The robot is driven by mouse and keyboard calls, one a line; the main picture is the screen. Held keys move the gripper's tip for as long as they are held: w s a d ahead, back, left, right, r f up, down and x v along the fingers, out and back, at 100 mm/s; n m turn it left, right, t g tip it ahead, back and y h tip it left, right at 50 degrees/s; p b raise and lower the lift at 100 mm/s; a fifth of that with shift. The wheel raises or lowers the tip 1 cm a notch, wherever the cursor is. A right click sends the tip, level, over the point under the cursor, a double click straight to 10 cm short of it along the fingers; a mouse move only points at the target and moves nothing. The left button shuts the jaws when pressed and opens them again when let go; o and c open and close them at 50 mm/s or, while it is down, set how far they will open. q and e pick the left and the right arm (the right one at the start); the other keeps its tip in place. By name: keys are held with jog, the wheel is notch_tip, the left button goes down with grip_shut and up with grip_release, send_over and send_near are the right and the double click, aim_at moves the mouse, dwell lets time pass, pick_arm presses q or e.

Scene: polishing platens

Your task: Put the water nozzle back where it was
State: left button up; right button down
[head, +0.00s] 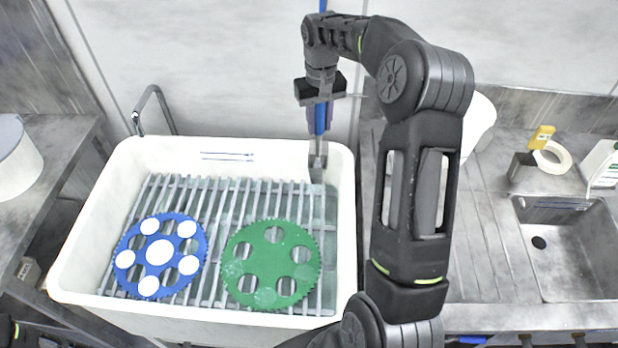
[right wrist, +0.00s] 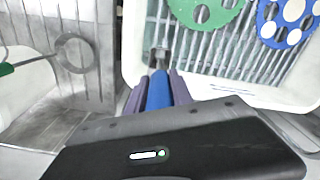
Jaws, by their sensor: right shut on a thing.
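The water nozzle is a blue tube with a grey metal end (head: 318,161). My right gripper (head: 319,122) is shut on its blue part and holds it pointing down over the back right corner of the white tub (head: 95,250). In the right wrist view, the nozzle (right wrist: 158,90) lies between the two purple-grey fingers (right wrist: 158,88), with its metal end towards the tub. The blue hose (head: 323,6) runs up out of the picture above my wrist. I see no empty holder for the nozzle that I can make out. My left gripper is out of view.
In the tub, a blue platen (head: 141,243) with white discs and a green platen (head: 272,233) lie on a slatted rack (head: 215,200). A bent metal pipe (head: 155,95) stands behind the tub. A sink (head: 570,255) and a tape roll (head: 552,157) are at right.

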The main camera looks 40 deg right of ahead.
jog(key=shift+f, duration=0.3)
jog(key=b, duration=0.2)
send_over(318, 157)
jog(key=f, duration=0.5)
jog(key=shift+w+d+f, duration=0.2)
jog(key=shift+f, duration=0.2)
jog(key=shift+r, duration=0.1)
notch_tip(318, 157, down, 4)
jog(key=shift+r+b, duration=0.1)
jog(key=shift+b, duration=1.15)
